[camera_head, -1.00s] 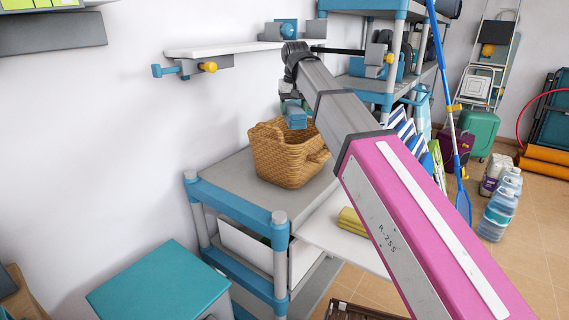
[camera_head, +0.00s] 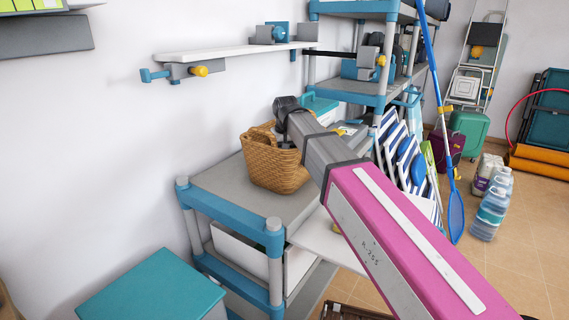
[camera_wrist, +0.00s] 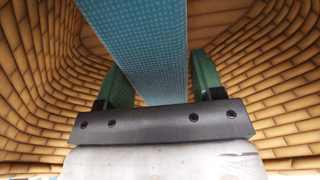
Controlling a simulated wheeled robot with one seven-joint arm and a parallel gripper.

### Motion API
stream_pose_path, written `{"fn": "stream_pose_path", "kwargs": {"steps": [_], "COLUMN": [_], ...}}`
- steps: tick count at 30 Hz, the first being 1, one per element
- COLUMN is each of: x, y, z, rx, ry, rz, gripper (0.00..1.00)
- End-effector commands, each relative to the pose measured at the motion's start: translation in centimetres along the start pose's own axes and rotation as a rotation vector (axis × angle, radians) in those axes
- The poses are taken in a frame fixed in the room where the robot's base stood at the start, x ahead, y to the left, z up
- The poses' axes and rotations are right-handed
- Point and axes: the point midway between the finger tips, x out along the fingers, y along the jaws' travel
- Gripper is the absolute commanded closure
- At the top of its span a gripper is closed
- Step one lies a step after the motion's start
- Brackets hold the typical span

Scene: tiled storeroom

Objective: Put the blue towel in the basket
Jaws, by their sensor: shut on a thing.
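The wicker basket (camera_head: 273,168) stands on the grey top of the shelf unit. In the wrist view its woven wall (camera_wrist: 45,75) surrounds my gripper (camera_wrist: 160,85) on both sides. The blue towel (camera_wrist: 145,40) is folded into a band and lies between the two green fingers, which are shut on it. The towel is inside the basket in the wrist view. In the head view the end of my arm goes down into the basket, and my gripper and the towel are hidden there. I cannot tell whether the towel touches the basket floor.
A grey and blue shelf unit (camera_head: 232,206) carries the basket. A white wall shelf (camera_head: 235,47) with clamps is above and behind it. A tall blue rack (camera_head: 350,88) stands behind to the right. A teal box (camera_head: 155,290) is at the lower left.

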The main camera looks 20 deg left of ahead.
Motion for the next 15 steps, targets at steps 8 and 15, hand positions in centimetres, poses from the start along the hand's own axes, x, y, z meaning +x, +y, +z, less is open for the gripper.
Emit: {"fn": "stream_pose_path", "kwargs": {"steps": [8,15], "x": [2.8,3.8], "y": [0.0,0.0], "z": [0.4,0.5], "rx": [0.000,0.000], "ry": [-0.002,0.000], "rz": [0.000,0.000], "gripper": [0.68,0.68]}}
